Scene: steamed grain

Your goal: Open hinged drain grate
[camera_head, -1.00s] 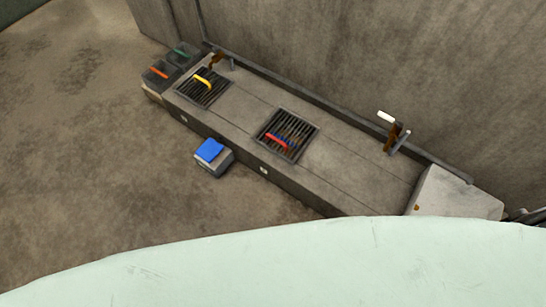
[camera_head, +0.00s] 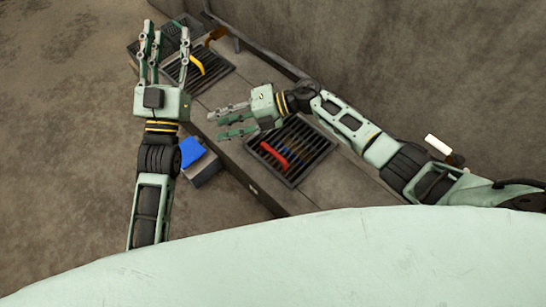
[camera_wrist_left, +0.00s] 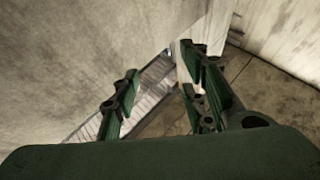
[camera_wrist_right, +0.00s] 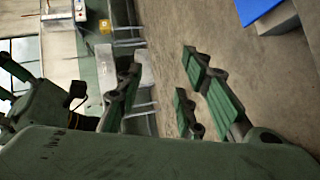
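Two dark barred drain grates are set in a raised concrete channel. The nearer grate (camera_head: 316,143) has a red handle (camera_head: 273,158); a dark blue piece lies among its bars. The farther grate (camera_head: 218,72) has a yellow handle (camera_head: 197,65). My left gripper (camera_head: 166,45) is open and empty, its fingers pointing up the picture, just left of the farther grate and overlapping its left edge in view.
A grey box with a blue top (camera_head: 193,150) stands on the floor against the channel's near side. A wall with a rail runs behind. A white-ended lever (camera_head: 438,144) is at right.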

